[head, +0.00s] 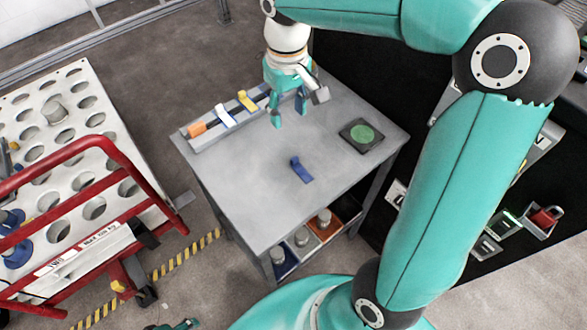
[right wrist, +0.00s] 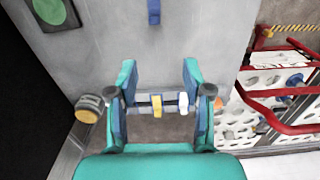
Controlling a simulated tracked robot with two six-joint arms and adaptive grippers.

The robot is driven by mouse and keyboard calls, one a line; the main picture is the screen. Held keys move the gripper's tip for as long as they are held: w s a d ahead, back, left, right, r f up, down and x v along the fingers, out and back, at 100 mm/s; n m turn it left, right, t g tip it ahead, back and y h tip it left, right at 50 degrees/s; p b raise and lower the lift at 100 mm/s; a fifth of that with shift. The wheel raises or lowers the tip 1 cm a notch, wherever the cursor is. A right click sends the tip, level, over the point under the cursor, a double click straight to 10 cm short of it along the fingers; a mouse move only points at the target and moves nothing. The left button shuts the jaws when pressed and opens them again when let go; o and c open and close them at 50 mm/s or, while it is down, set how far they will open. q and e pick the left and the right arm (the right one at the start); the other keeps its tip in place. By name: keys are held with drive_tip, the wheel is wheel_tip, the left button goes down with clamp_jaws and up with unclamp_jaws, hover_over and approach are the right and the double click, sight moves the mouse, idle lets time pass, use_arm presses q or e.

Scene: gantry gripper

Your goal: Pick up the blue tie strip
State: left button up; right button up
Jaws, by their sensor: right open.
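The blue tie strip (head: 301,169) lies flat on the bare middle of the grey table (head: 240,179). It also shows at the top edge of the right wrist view (right wrist: 154,12), partly cut off. My right gripper (head: 288,116) hangs above the back part of the table, behind the strip and apart from it. Its two fingers are spread with nothing between them, which the right wrist view also shows (right wrist: 160,78). My left gripper is in neither view.
A rail at the table's back left holds an orange (head: 197,129), a white (head: 226,116) and a yellow piece (head: 247,101). A dark pad with a green disc (head: 362,133) lies at the right. Bins with grey cylinders sit below the front edge. A red-framed cart (head: 70,151) stands left.

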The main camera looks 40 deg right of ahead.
hover_over(295, 159)
drive_tip(key=f, duration=1.1)
drive_tip(key=shift+w+a+f, duration=0.15)
drive_tip(key=shift+w+a, duration=0.05)
drive_tip(key=shift+w, duration=0.05)
drive_tip(key=f, duration=0.4)
drive_tip(key=shift+s+d, duration=0.25)
drive_tip(key=shift+f, duration=0.55)
drive_tip(key=c, duration=0.8)
